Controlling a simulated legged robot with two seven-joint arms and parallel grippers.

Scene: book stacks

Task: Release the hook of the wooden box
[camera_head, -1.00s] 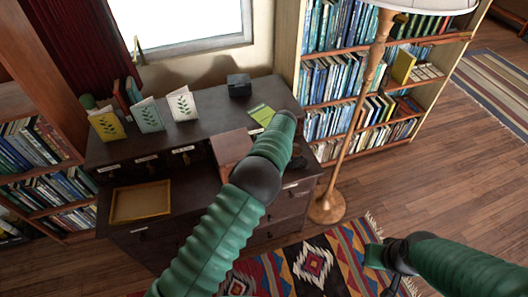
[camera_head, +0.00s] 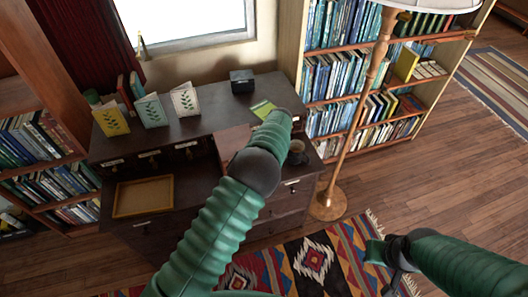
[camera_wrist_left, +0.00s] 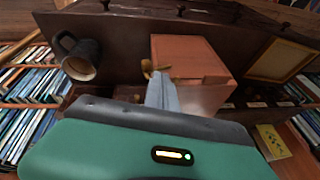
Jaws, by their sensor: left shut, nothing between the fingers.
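The reddish-brown wooden box (camera_wrist_left: 190,56) stands on the dark desk in the left wrist view. Its brass hook (camera_wrist_left: 150,69) shows on its near edge. My left gripper (camera_wrist_left: 158,80) is shut, its pale fingertips right by the hook; I cannot tell if they touch it. In the head view my left arm covers most of the box (camera_head: 231,139), and the left gripper is hidden behind the arm. My right gripper (camera_head: 384,268) hangs over the rug at lower right, away from the desk; its finger opening is unclear.
A dark mug (camera_head: 297,153) stands beside the box and also shows in the left wrist view (camera_wrist_left: 77,56). A wooden tray (camera_head: 143,196) lies at the desk's left. Cards (camera_head: 150,110) and a black box (camera_head: 242,81) stand on the upper shelf. A lamp pole (camera_head: 350,140) rises at right.

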